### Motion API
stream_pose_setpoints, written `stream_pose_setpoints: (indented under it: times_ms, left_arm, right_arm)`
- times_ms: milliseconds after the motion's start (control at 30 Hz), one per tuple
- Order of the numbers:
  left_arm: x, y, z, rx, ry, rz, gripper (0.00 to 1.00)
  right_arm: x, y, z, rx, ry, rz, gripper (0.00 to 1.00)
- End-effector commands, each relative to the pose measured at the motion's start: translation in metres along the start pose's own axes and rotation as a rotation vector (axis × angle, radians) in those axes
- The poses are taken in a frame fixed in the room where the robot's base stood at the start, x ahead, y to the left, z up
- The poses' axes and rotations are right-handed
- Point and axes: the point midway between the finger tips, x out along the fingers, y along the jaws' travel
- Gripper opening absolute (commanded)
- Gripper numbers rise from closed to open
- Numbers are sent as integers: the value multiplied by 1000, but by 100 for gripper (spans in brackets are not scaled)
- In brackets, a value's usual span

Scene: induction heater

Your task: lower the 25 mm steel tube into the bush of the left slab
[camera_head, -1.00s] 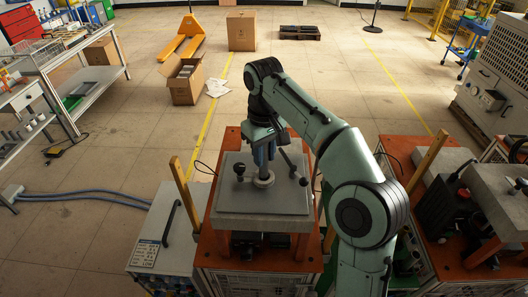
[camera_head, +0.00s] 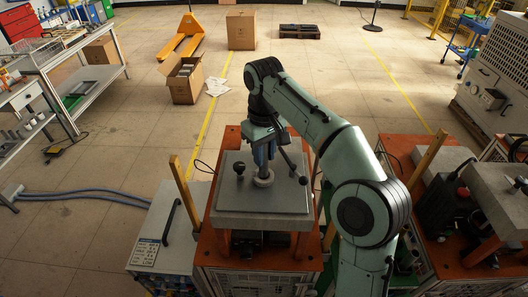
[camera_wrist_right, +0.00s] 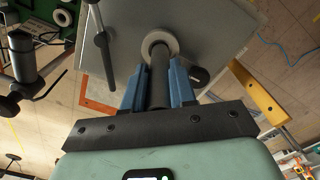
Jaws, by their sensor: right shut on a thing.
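My right gripper (camera_head: 263,156) points down over the left slab (camera_head: 240,204), its blue fingers shut on the steel tube. In the right wrist view the dark tube (camera_wrist_right: 159,82) stands between the two fingers (camera_wrist_right: 158,88). Its far end meets the pale round bush (camera_wrist_right: 149,40) in the slab. The bush also shows in the head view (camera_head: 264,181), directly below the gripper. The tube looks about upright, with its lower end at the bush opening. I cannot tell how deep it sits. My left gripper is not in view.
Black ball-ended handles (camera_head: 239,168) stand on the slab near the gripper, with a slanted rod (camera_head: 288,158) just right of it. Yellow posts (camera_head: 179,180) flank the orange bench. A second bench with another slab (camera_head: 499,187) stands at the right.

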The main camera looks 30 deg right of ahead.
Motion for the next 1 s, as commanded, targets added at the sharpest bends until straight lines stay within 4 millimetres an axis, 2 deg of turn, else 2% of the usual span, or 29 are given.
stream_pose_setpoints:
  times_ms: [1000]
  left_arm:
    - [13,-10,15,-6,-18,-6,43]
  right_arm:
    - [31,0,0,0,-1,0,0]
